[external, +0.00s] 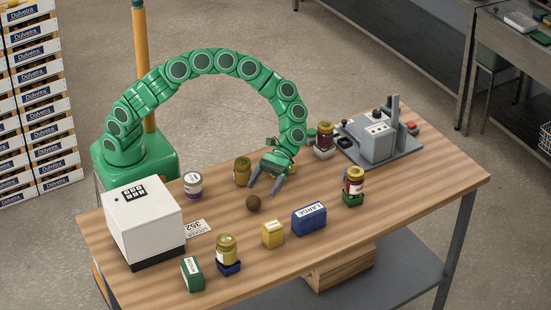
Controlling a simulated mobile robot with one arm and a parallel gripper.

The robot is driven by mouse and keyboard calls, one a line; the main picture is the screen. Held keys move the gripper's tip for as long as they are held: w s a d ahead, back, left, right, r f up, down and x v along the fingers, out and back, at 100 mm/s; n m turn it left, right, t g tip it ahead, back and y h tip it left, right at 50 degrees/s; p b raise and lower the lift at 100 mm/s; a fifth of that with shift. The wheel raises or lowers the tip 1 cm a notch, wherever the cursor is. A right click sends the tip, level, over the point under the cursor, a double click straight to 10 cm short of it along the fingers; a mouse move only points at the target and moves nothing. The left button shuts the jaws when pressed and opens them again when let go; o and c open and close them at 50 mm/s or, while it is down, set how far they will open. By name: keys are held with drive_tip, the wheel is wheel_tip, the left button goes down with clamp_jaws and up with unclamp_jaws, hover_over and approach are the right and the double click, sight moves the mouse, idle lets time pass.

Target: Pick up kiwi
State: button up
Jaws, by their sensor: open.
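The kiwi (253,202) is a small brown round fruit on the wooden table (400,210), near its middle. My gripper (264,189) hangs just above and to the right of the kiwi, at the end of the green arm. Its two grey fingers are spread apart and point down to the left. The gripper is open and nothing shows between its fingers. Whether a finger touches the kiwi cannot be told from this view.
A jar (242,172) stands just behind the kiwi. A yellow box (272,235) and a blue box (309,221) stand in front. A white box-shaped device (145,225) is at left, a grey machine (376,142) at back right. The table's right end is clear.

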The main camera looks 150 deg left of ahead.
sight(253, 202)
drive_tip(key=shift+x, duration=3.65)
drive_tip(key=shift+s+f, duration=0.1)
drive_tip(key=c, duration=1.1)
